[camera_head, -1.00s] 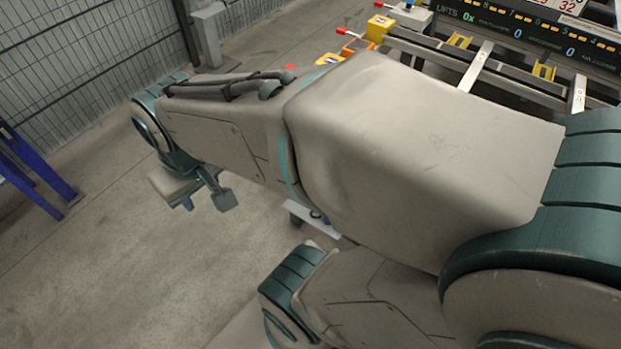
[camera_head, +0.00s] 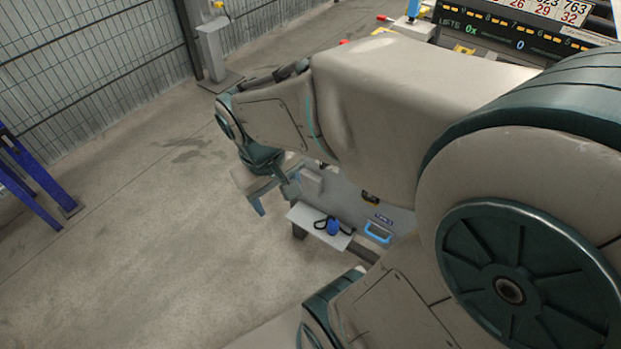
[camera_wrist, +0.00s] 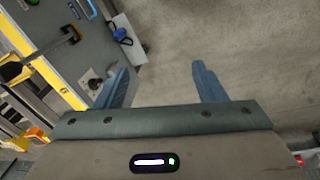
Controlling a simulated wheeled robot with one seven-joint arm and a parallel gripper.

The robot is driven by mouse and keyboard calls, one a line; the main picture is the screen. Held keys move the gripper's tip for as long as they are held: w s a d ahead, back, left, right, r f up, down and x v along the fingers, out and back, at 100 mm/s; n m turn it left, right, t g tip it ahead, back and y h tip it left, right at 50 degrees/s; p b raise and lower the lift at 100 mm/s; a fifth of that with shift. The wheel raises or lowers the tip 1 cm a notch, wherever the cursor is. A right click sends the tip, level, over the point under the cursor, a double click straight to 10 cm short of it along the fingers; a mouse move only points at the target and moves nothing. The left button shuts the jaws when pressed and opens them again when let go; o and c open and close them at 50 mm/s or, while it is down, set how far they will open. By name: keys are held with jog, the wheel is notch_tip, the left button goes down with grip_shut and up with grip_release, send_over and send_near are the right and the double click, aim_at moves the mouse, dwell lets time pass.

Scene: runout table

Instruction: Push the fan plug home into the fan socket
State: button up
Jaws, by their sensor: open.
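My gripper (camera_wrist: 160,74) is open and empty in the wrist view, its two blue fingers wide apart over bare floor. A pale square fitting with a dark round centre (camera_wrist: 95,83) sits on the grey panel beside the left finger, partly hidden by it. It may be the fan socket or plug, but it is too small to tell. In the head view a pale box-like fitting (camera_head: 312,182) stands on the panel near my gripper (camera_head: 258,192), whose fingers are partly hidden there. I cannot identify the fan plug for certain.
A pale shelf (camera_head: 305,215) holds a blue-and-black item (camera_head: 328,226). A blue handle (camera_head: 378,234) is on the grey panel (camera_head: 345,195). A yellow edge (camera_wrist: 50,72) borders the panel. A blue frame (camera_head: 30,180) stands far left by a mesh fence (camera_head: 90,60). The floor between is clear.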

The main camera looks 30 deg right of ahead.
jog(key=w+d+f+n+g+h+b, duration=0.2)
jog(key=d+f+h+b, duration=0.15)
jog(key=f, duration=0.55)
jog(key=w+d+f+n+g+h+b, duration=0.2)
jog(key=f+b, duration=0.3)
jog(key=f, duration=0.3)
jog(key=w+d+f+n+g+h+b, duration=0.2)
jog(key=f+n+h+b, duration=0.15)
jog(key=f, duration=0.55)
jog(key=n+t+h+b, duration=0.6)
jog(key=n+h+b, duration=0.2)
jog(key=n+b, duration=0.25)
send_near(328, 230)
jog(key=d, duration=0.2)
jog(key=d+b, duration=0.1)
jog(key=d, duration=0.1)
jog(key=d+b, duration=0.1)
jog(key=d, duration=0.2)
jog(key=shift+w+r, duration=0.25)
jog(key=shift+r, duration=0.15)
jog(key=d, duration=0.2)
jog(key=d+b, duration=0.1)
jog(key=d, duration=0.1)
jog(key=shift+s+d+f+b, duration=0.1)
jog(key=shift+s+d+b, duration=0.1)
jog(key=shift+b, duration=0.1)
jog(key=shift+d, duration=0.45)
jog(key=c, duration=1.1)
